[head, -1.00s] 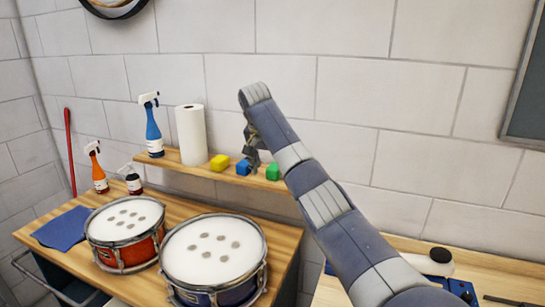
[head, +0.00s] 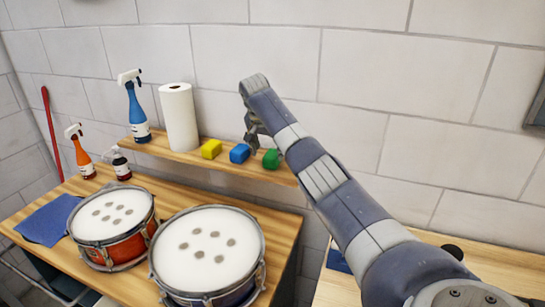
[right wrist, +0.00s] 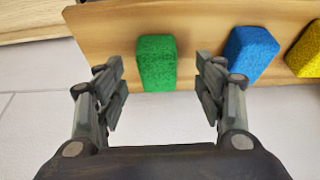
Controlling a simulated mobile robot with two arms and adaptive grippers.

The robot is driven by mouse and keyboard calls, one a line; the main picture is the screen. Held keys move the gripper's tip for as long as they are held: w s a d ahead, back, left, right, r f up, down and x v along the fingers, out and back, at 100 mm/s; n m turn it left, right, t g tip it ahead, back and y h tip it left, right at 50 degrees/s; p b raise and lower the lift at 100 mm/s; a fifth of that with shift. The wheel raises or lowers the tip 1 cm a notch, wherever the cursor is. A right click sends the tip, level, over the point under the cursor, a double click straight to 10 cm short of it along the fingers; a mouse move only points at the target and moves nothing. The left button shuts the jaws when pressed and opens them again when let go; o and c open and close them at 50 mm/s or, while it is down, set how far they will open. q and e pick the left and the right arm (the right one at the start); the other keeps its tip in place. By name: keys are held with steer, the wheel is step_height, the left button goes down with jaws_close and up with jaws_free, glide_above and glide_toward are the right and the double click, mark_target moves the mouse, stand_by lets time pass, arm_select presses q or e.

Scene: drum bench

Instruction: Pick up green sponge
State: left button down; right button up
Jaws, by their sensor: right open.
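The green sponge (head: 271,159) stands at the right part of the wooden wall shelf in the head view. In the right wrist view the green sponge (right wrist: 157,63) lies ahead of my right gripper (right wrist: 160,88), roughly centred between its two fingers. The fingers are open and empty, and I cannot tell whether the sponge's near end is just inside them. In the head view my right gripper (head: 254,140) hangs near the blue and green sponges, partly hidden by my own arm. My left gripper does not show.
The blue sponge (head: 240,153) is close beside the green one, with the yellow sponge (head: 211,149) further left. A paper towel roll (head: 179,118) and a blue spray bottle (head: 136,107) share the shelf (head: 165,150). Drums (head: 207,250) stand on the bench below.

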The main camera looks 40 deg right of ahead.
mark_target(271, 155)
steer(key=p+x, duration=0.2)
steer(key=x, duration=0.1)
steer(key=shift+d+r, duration=0.1)
steer(key=shift+d, duration=0.2)
steer(key=shift+d+f, duration=0.15)
steer(key=shift+f, duration=0.2)
steer(key=shift+w+d+f+p, duration=0.1)
steer(key=shift+f+p, duration=0.2)
steer(key=shift+f, duration=0.1)
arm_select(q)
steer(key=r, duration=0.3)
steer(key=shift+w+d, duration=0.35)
arm_select(e)
steer(key=c, duration=0.9)
